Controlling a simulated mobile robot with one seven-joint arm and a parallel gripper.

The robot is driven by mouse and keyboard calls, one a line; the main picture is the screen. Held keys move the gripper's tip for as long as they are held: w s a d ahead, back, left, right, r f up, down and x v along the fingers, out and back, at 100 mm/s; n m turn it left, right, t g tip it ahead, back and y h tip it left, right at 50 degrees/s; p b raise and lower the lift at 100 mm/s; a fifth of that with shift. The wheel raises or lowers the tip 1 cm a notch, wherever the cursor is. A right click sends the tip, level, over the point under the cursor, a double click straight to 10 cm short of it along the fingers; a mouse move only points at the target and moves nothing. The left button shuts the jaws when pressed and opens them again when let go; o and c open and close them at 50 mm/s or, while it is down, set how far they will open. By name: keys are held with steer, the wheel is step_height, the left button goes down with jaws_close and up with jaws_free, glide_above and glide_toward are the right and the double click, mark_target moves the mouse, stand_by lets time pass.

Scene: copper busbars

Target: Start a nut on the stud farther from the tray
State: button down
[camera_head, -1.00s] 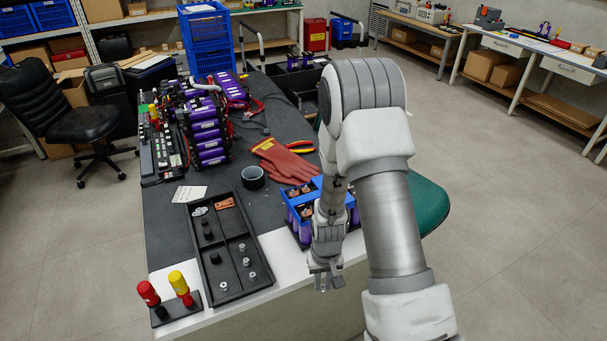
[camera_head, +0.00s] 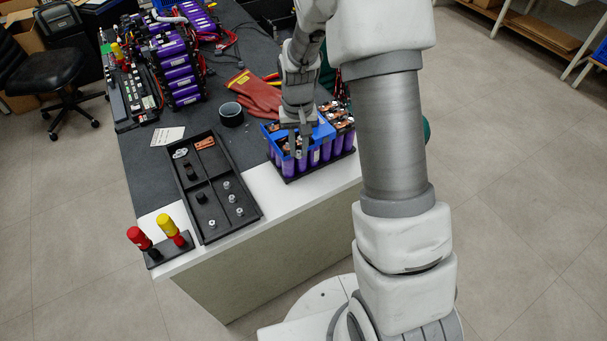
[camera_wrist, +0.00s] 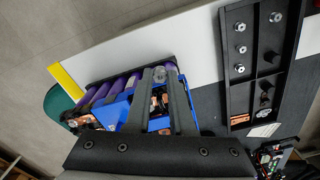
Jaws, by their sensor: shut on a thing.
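The battery module (camera_head: 318,150) has purple cells, a blue top and copper pieces on a black base near the table's front edge. It also shows in the wrist view (camera_wrist: 115,112). My gripper (camera_head: 299,150) points down over the module's left part in the head view. In the wrist view its fingertips (camera_wrist: 160,75) are shut on a small, round, greyish piece, apparently a nut (camera_wrist: 160,71). I cannot tell the height of the tips above the module. The two studs cannot be made out. The black tray (camera_head: 217,240) lies left of the module, with several loose nuts (camera_head: 231,198).
Red and yellow-handled tools (camera_head: 160,240) stand at the table's front left corner. A dark round cup (camera_head: 231,114) and red gloves (camera_head: 255,95) lie behind the tray and module. White table edge (camera_head: 285,200) is clear in front of the module.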

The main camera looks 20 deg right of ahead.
steer(key=w+r+m+p, duration=0.1)
steer(key=w+m, duration=0.1)
steer(key=w, duration=0.2)
steer(key=w+r+m+p, duration=0.2)
steer(key=w+m, duration=0.1)
steer(key=w, duration=0.2)
steer(key=w+r+m+p, duration=0.1)
steer(key=w+m+p, duration=0.1)
steer(key=w, duration=0.3)
steer(key=shift+w+r+m, duration=0.15)
steer(key=shift+r+m, duration=0.05)
steer(key=shift+m, duration=0.2)
steer(key=shift+w+f, duration=0.1)
steer(key=shift+f, duration=0.3)
steer(key=shift+f+b, duration=1.25)
steer(key=shift+f, duration=0.5)
steer(key=shift+f, duration=0.3)
steer(key=m+b, duration=0.1)
steer(key=m, duration=0.4)
steer(key=shift+a+m, duration=0.1)
steer(key=shift+m, duration=0.3)
steer(key=shift+f+m, duration=0.1)
steer(key=shift+m, duration=0.3)
